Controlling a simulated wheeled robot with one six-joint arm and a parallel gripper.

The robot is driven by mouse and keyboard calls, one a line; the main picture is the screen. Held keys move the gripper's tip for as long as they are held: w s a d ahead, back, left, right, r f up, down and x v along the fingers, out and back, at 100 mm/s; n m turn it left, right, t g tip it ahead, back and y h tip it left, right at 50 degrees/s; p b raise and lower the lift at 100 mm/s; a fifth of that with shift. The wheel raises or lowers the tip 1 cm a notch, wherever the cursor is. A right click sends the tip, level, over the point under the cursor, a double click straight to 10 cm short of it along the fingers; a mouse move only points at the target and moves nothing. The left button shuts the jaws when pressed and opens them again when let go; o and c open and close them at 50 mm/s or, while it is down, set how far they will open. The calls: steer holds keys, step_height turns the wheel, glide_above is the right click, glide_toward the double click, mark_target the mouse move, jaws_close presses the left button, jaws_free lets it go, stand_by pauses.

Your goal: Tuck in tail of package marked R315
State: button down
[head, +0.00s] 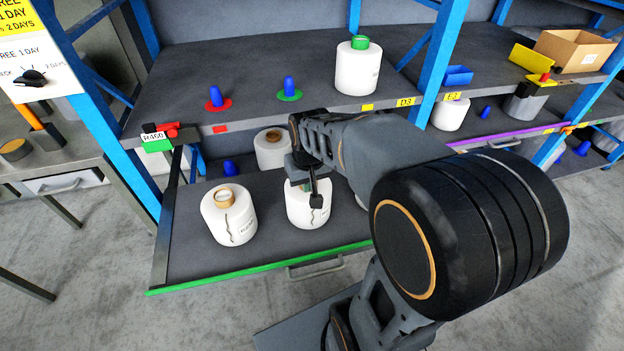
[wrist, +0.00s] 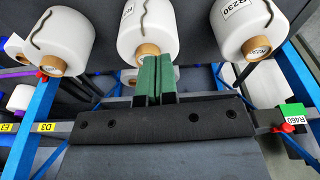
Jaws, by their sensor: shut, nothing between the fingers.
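Three white yarn packages with dark loose tails stand in a row on the pulled-out lower shelf. The left one (head: 229,222) shows its tail down the front; in the wrist view it is the right one (wrist: 243,28), labelled R230. The middle package (head: 303,212) also shows in the wrist view (wrist: 138,28), with a dark tail and a label I cannot read fully. The third (wrist: 62,28) is mostly hidden by my arm in the head view. I cannot read R315 anywhere. My gripper (head: 316,200) is shut and empty at the middle package; contact is unclear.
The shelf's green front edge (head: 258,268) and handle (head: 315,268) face me. Another package (head: 272,149) stands behind. The upper shelf (head: 240,60) overhangs, holding blue cones (head: 215,95) and a white package (head: 357,70). A blue post (head: 110,120) rises at left.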

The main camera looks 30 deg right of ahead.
steer(key=shift+m+g, duration=0.5)
steer(key=shift+g, duration=0.4)
steer(key=w+d+f, duration=0.1)
steer(key=w+f, duration=0.1)
steer(key=f, duration=0.1)
steer(key=w+d+f, duration=0.2)
steer(key=f, duration=0.1)
steer(key=w+d+f+b, duration=0.1)
steer(key=w+d+f, duration=0.1)
steer(key=w, duration=0.1)
steer(key=shift+w+d+f, duration=0.1)
steer(key=shift+d+f, duration=0.05)
steer(key=shift+f, duration=0.25)
steer(key=shift+f+b, duration=2.2)
steer(key=shift+f, duration=0.7)
steer(key=shift+f+b, duration=0.35)
steer(key=shift+f, duration=0.2)
steer(key=shift+r, duration=0.1)
step_height(320, 180, up, 9)
steer(key=p, duration=0.7)
